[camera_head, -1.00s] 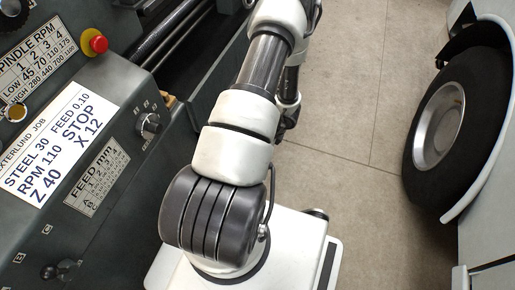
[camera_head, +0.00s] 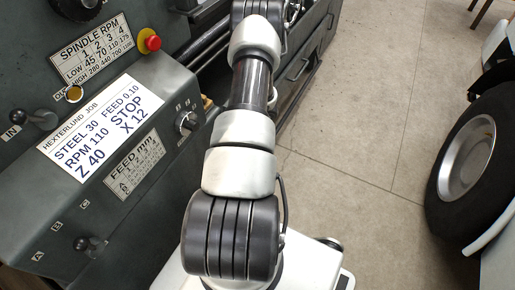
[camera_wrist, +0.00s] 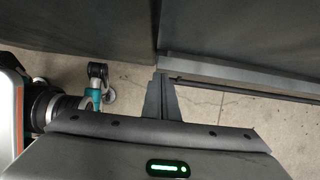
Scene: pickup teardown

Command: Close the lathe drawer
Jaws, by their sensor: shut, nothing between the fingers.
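The lathe (camera_head: 60,140) fills the left of the head view. A dark grey front with a bar handle (camera_head: 297,70) shows on its lower side beyond my arm; it looks like the lathe drawer, but how far it stands out is unclear. In the wrist view, a dark panel with a lighter grey edge (camera_wrist: 240,72) and a thin dark bar lies at upper right, likely part of the drawer. My gripper (camera_wrist: 161,80) is shut and empty, its tips close to the left end of that edge; contact cannot be told. In the head view the gripper is hidden behind my arm.
A vehicle wheel (camera_head: 467,155) stands at the right. Concrete floor (camera_head: 350,120) between lathe and wheel is clear. A red knob (camera_head: 150,40) and a job sign (camera_head: 100,130) are on the lathe. A teal and black object (camera_wrist: 95,85) shows at left in the wrist view.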

